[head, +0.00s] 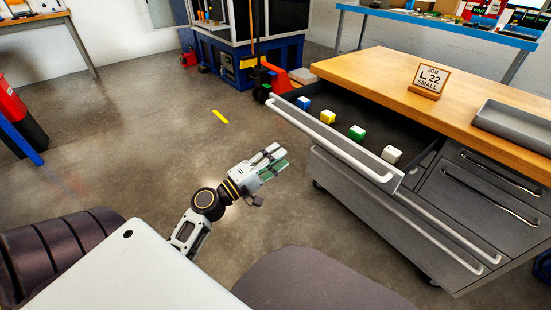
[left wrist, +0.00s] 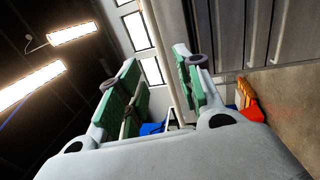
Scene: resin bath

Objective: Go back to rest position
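My left gripper (head: 272,160) is in front of the open drawer, to the left of it and over bare floor. In the left wrist view its green-padded fingers (left wrist: 165,90) stand apart with nothing between them. My right gripper is not in the head view.
The drawer belongs to a grey cabinet with a wooden top (head: 390,72). A blue-framed machine (head: 235,60) stands at the back. Concrete floor (head: 130,120) is clear to the left.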

